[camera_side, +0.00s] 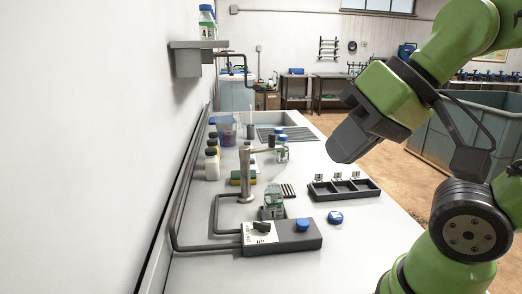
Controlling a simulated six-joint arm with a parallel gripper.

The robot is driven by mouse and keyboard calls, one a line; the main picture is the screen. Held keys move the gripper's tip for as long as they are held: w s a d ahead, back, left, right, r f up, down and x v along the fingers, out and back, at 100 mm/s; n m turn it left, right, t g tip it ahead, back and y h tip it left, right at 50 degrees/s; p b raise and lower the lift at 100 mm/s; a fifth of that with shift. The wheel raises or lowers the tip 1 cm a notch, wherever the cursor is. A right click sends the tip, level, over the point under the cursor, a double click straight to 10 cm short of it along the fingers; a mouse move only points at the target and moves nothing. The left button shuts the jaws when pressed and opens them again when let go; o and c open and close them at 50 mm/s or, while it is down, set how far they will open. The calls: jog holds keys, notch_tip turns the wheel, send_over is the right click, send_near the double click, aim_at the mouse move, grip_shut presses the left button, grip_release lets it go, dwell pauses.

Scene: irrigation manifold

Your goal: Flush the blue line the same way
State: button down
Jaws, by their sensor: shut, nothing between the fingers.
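My gripper (342,150) hangs in the air above the right part of the bench, well apart from the fittings, shut and empty. A low grey control box (283,238) carries a white panel with a black knob (262,227) and, to its right, a blue knob (302,224). A blue-capped piece (335,217) lies on the bench right of the box. A clear bottle with a green-and-white label (273,200) stands just behind the box. A metal column with a side spout (246,172) rises behind it. No line is visibly blue; the pipes (172,210) look dark grey.
A black three-compartment tray (345,194) with small labels stands right of the column. Another bottle (282,150) stands near the spout. White bottles (212,165) line the wall. A shelf (187,58) holds a bottle marked 4 (207,24). The right front bench is clear.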

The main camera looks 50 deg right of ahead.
jog(key=n+t+y, duration=0.1)
jog(key=n, duration=3.4)
send_over(304, 220)
notch_tip(304, 220, down, 15)
jog(key=shift+f, duration=0.1)
jog(key=shift+f, duration=4.35)
jog(key=shift+f, duration=0.15)
